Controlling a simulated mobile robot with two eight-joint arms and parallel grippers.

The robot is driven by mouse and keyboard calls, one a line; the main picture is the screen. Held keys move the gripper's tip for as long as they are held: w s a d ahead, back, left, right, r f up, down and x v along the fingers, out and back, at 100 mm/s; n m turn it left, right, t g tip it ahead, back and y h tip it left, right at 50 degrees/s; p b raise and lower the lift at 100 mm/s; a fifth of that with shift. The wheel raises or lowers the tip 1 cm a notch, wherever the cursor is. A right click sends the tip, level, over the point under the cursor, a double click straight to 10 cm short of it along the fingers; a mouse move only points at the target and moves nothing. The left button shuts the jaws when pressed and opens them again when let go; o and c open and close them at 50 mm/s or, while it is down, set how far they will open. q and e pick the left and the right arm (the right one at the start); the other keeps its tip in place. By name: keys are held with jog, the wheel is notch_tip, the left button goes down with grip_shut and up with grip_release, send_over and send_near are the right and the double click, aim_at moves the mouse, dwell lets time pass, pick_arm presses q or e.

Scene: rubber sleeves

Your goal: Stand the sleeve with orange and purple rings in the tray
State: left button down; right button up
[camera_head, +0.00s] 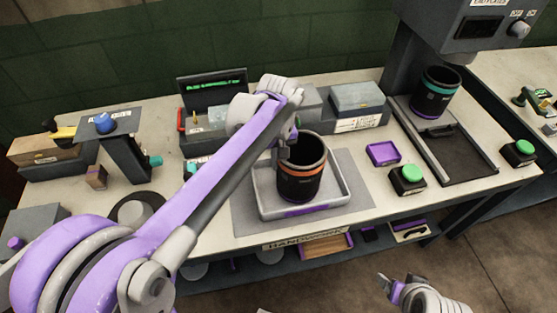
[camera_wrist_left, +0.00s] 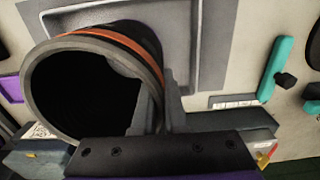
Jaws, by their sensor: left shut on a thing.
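The dark sleeve (camera_head: 301,186) with an orange ring near its top is at the grey tray (camera_head: 262,204), open end up and about upright. Its purple ring is not clear to see. I cannot tell whether its base touches the tray floor. My left gripper (camera_head: 287,146) is shut on the sleeve's wall at the rim. In the left wrist view the sleeve's open mouth (camera_wrist_left: 90,90) and orange ring show, with the gripper (camera_wrist_left: 160,110) at its edge and the tray (camera_wrist_left: 205,60) behind. My right gripper (camera_head: 385,280) is low at the bottom right, empty; its jaws are too small to judge.
Another dark sleeve (camera_head: 436,93) with teal and purple rings stands under the machine at the right. A small purple tray (camera_head: 383,153) and a green button (camera_head: 407,174) lie right of the grey tray. Grey boxes (camera_head: 357,97) stand behind it.

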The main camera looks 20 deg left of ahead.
pick_arm(q)
jog(key=shift+f, duration=0.2)
jog(key=c, duration=1)
grip_release()
jog(key=shift+r, duration=0.1)
jog(key=shift+o, duration=0.2)
notch_tip(320, 180, up, 12)
jog(key=shift+p, duration=0.55)
jog(key=shift+s, duration=0.3)
jog(key=s+f+m+t, duration=0.1)
jog(key=s+f+m, duration=0.1)
jog(key=s+f, duration=0.3)
jog(key=s+f+m+t, duration=0.2)
jog(key=s+f, duration=0.4)
jog(key=s+f+m+t, duration=0.2)
jog(key=s+f, duration=0.4)
jog(key=shift+d+m, duration=0.1)
jog(key=shift+m, duration=0.3)
